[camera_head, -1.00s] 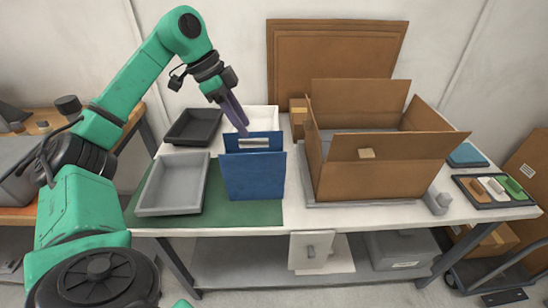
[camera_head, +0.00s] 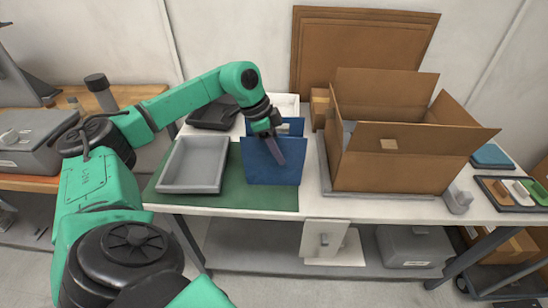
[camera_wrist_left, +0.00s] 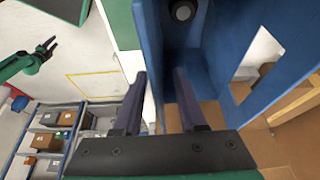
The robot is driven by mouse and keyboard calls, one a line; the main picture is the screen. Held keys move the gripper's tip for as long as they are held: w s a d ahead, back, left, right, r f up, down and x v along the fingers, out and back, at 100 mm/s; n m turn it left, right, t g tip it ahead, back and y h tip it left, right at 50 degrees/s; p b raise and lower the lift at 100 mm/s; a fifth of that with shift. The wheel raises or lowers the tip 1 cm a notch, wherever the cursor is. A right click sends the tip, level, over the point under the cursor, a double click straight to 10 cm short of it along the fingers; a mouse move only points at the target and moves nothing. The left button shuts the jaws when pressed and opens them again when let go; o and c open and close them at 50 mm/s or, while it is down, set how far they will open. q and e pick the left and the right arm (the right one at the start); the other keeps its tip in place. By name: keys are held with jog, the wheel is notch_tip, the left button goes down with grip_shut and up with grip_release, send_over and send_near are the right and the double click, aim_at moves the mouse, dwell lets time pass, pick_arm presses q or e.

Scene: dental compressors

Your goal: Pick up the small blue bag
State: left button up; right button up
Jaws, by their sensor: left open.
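The small blue bag (camera_head: 262,168) stands upright and open-topped on the green mat (camera_head: 225,195). Its back panel, with a handle cut-out, rises behind the front one. My left gripper (camera_head: 277,152) is at the bag's top front edge, with one finger showing in front of the front panel. In the left wrist view the open fingers (camera_wrist_left: 160,73) stand on either side of a blue panel (camera_wrist_left: 156,50), with gaps beside it. A dark round thing (camera_wrist_left: 183,10) shows inside the bag. My right gripper (camera_wrist_left: 49,46) appears small in the left wrist view, empty, its fingers apart.
A grey tray (camera_head: 193,190) stands left of the bag and a dark tray (camera_head: 205,127) behind it. A large open cardboard box (camera_head: 395,172) stands close on the right. A white tray (camera_head: 290,98) is behind the bag.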

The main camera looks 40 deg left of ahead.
pick_arm(q)
grip_shut()
dwell(1.3)
